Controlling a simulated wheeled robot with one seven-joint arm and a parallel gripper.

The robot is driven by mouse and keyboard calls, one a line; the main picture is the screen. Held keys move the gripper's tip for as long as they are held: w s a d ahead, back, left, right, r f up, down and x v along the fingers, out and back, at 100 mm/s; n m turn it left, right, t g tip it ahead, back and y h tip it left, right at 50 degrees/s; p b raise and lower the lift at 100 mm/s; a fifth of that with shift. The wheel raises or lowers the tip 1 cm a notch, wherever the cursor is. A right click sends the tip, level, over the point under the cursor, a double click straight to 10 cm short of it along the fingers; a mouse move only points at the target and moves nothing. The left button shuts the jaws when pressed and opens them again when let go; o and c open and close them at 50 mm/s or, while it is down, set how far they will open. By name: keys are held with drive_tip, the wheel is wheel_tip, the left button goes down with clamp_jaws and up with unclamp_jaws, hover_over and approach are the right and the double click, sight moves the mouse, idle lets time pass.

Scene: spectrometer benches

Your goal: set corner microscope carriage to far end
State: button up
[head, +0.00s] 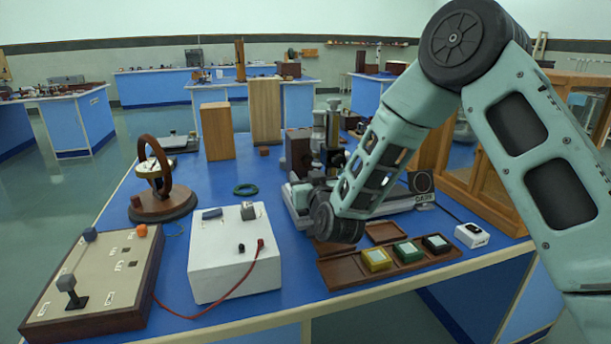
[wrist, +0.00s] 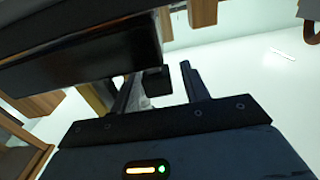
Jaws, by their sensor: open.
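The microscope (head: 333,128) stands on the blue bench in the head view, with an upright grey and dark column on a long pale base (head: 402,202). My arm covers much of its lower part, so I cannot tell where its carriage sits along the base. In the wrist view my gripper (wrist: 157,84) is open, with its two dark fingers apart. A small dark block (wrist: 158,82) shows between the fingers, below a large dark body (wrist: 90,68). I cannot tell whether the fingers touch the block. The gripper is mostly hidden behind my wrist in the head view.
A brown wooden tray (head: 337,278) with yellow, green and dark blocks lies in front of the microscope. A white box (head: 222,268) with a red wire, a switch board (head: 102,262) and a ring on a round base (head: 165,204) stand left. A wooden cabinet (head: 490,195) stands right.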

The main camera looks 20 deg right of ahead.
drive_tip(key=shift+w, duration=0.45)
clamp_jaws()
drive_tip(key=d+b, duration=0.4)
drive_tip(key=d, duration=1.4)
drive_tip(key=shift+d, duration=0.1)
unclamp_jaws()
drive_tip(key=shift+s, duration=0.15)
